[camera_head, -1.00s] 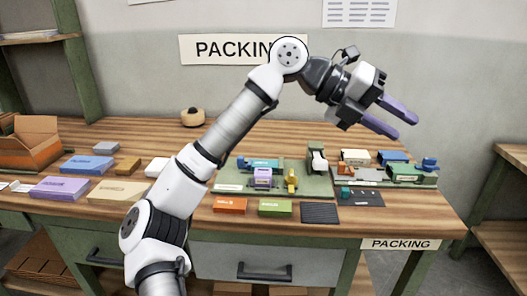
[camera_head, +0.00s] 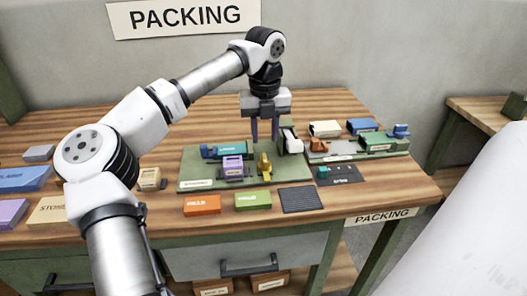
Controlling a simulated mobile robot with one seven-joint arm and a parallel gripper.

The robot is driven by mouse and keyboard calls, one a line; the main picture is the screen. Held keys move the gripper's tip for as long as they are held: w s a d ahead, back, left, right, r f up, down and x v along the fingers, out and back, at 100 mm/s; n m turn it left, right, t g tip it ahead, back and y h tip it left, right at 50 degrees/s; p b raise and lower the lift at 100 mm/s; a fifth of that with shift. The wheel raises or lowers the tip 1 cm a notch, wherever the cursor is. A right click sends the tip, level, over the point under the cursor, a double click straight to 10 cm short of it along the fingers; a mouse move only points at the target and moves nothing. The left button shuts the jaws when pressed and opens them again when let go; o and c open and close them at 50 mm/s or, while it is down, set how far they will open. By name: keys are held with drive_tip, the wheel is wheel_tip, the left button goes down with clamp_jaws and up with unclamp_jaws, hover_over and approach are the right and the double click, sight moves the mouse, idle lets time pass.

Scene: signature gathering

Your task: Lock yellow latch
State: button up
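The yellow latch (camera_head: 264,166) stands on the green board (camera_head: 196,170) at the middle of the workbench. It is small in this view, and I cannot tell its exact lock position. My gripper (camera_head: 265,138) points straight down above and behind the latch. Its two purple fingers are apart with nothing between them. The fingertips appear just above the far part of the board, and the latch is clear of them.
A purple block (camera_head: 232,166) and a blue-teal part (camera_head: 228,150) sit left of the latch. A white-and-dark lever part (camera_head: 291,141) stands close right of my gripper. Orange (camera_head: 202,205) and green (camera_head: 253,200) boxes and a dark ribbed mat (camera_head: 298,199) lie in front.

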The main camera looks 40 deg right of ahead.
sight(264, 158)
wheel_tip(264, 158, down, 7)
drive_tip(key=shift+r+p, duration=0.1)
drive_tip(key=shift+p, duration=0.35)
clamp_jaws()
